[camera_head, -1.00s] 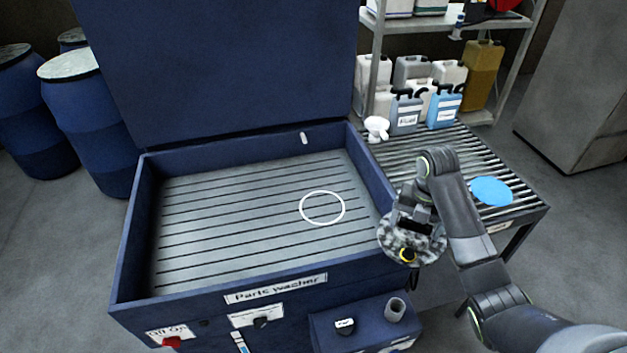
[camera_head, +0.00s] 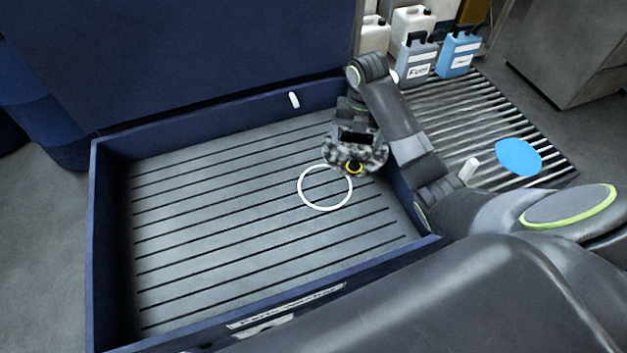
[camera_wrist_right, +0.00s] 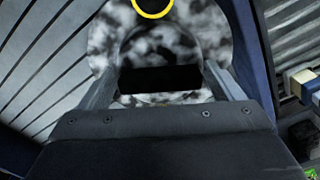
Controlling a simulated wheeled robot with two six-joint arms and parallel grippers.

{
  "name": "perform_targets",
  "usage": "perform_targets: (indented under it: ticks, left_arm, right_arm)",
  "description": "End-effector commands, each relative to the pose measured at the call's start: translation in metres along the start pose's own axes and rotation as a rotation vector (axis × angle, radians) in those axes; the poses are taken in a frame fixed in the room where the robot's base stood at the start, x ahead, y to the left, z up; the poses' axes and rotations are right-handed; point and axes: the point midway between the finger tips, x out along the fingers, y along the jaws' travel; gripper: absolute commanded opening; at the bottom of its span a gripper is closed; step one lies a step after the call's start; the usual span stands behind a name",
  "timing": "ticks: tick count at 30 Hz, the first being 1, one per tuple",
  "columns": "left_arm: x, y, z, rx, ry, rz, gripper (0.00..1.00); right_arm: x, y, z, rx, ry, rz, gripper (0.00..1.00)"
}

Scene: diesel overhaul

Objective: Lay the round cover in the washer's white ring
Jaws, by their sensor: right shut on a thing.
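The round cover (camera_head: 371,163) is mottled grey and white with a yellow ring on it. My right gripper (camera_head: 357,140) is shut on it and holds it over the right part of the parts washer (camera_head: 112,240). In the head view the cover is just above and right of the white ring (camera_head: 301,199) on the slatted washer floor, overlapping its upper right edge. In the right wrist view the cover (camera_wrist_right: 205,40) lies between and beyond the fingers (camera_wrist_right: 160,85). Its exact height over the floor is hard to tell. My left gripper is not in view.
The washer's blue walls stand around the slatted floor, with its lid raised behind. The rest of the floor is clear.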

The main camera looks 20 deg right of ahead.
Motion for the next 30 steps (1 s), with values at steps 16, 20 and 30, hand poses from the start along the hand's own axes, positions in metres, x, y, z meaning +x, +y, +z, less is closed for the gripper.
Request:
perform_targets:
  ticks: [16, 20, 30]
  left_arm:
    - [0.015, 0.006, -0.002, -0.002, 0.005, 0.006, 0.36]
    - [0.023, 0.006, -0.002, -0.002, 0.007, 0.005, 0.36]
    - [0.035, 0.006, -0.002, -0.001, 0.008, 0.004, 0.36]
  right_arm:
    - [0.029, 0.06, -0.035, -0.45, -0.001, 0.003, 0.55]
    - [0.039, 0.064, -0.038, -0.494, -0.002, 0.001, 0.55]
    - [0.082, 0.064, -0.038, -0.494, 0.001, -0.001, 0.55]
